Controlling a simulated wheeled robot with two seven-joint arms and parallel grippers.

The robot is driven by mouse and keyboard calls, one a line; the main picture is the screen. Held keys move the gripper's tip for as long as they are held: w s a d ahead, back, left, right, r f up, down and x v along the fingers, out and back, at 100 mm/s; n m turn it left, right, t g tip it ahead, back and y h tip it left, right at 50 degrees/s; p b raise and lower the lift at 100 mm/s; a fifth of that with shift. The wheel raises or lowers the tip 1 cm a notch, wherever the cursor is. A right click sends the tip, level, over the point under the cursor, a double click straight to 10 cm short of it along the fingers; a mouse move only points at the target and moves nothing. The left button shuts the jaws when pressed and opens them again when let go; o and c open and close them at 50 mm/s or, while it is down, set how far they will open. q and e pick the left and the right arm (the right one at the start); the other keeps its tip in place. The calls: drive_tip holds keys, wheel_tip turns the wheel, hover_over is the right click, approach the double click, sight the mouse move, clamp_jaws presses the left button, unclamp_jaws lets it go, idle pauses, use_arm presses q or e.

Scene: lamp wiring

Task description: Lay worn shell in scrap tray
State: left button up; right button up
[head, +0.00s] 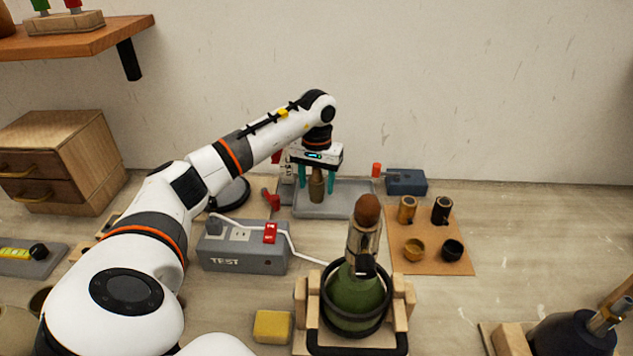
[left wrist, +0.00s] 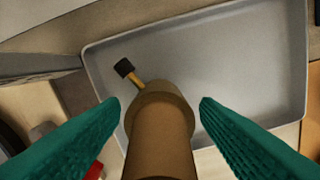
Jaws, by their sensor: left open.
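The worn shell (head: 317,188) is a dull brown-brass cylinder, upright at the left part of the grey scrap tray (head: 354,199). My left gripper (head: 317,180) is open, with its teal fingers on either side of the shell. In the left wrist view the shell (left wrist: 162,135) shows between the two spread fingers (left wrist: 160,125), with a gap on each side. The tray (left wrist: 220,75) lies beyond it; I cannot tell exactly how the shell's base meets the tray floor. A small brass piece with a black end (left wrist: 126,70) shows beside the shell. My right gripper is out of view.
A grey TEST box (head: 243,248) stands before the tray. A green bottle lamp (head: 356,298) sits in a wooden cradle at front centre. A tan mat (head: 432,228) at right holds brass and black parts. A blue box (head: 406,182) is behind; a yellow sponge (head: 272,326) is in front.

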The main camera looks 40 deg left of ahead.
use_arm(q)
wheel_tip(320, 180, up, 12)
drive_tip(key=shift+f+b, duration=0.2)
drive_tip(key=shift+b, duration=0.25)
